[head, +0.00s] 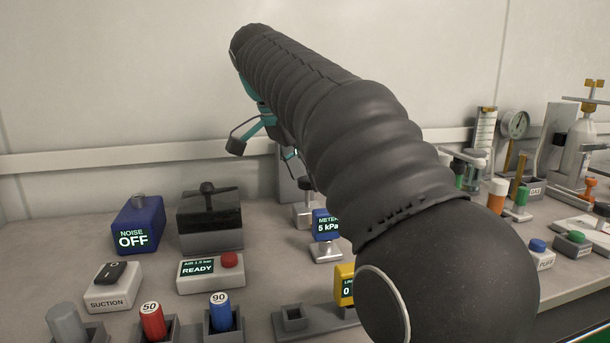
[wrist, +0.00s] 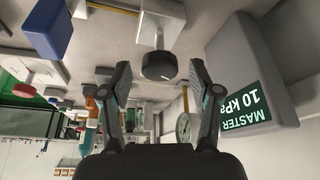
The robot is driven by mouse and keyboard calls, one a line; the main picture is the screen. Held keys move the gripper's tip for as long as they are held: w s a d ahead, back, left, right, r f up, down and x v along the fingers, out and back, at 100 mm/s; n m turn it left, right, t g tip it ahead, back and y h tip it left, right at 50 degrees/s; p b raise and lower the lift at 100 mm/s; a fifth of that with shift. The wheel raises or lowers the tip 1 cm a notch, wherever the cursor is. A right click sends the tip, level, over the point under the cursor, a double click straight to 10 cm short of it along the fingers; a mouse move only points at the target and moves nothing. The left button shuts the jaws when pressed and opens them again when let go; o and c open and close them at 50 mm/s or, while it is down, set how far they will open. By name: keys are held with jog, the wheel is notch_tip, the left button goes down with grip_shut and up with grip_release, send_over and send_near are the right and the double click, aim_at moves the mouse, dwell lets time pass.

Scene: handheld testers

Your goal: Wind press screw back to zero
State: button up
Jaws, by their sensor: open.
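A dark round knob on a short shaft from a pale block, which looks like the press screw (wrist: 159,66), shows in the wrist view. My gripper (wrist: 159,78) is open there, with a fingertip on either side of the knob in the picture. I see no contact, and cannot tell how far the knob is. A grey master gauge (wrist: 215,65) reading 10 kPa stands at the right of the wrist view, its text upside down.
A blue meter (head: 326,224) reads 5 kPa in the head view. A blue noise box (head: 138,225) reads OFF, and a base with a red button (head: 229,260) reads READY. Coloured cylinders stand in front. My arm hides the middle of the bench; more apparatus stands right.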

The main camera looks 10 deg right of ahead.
jog(key=c, duration=1.1)
jog(key=shift+c, duration=0.2)
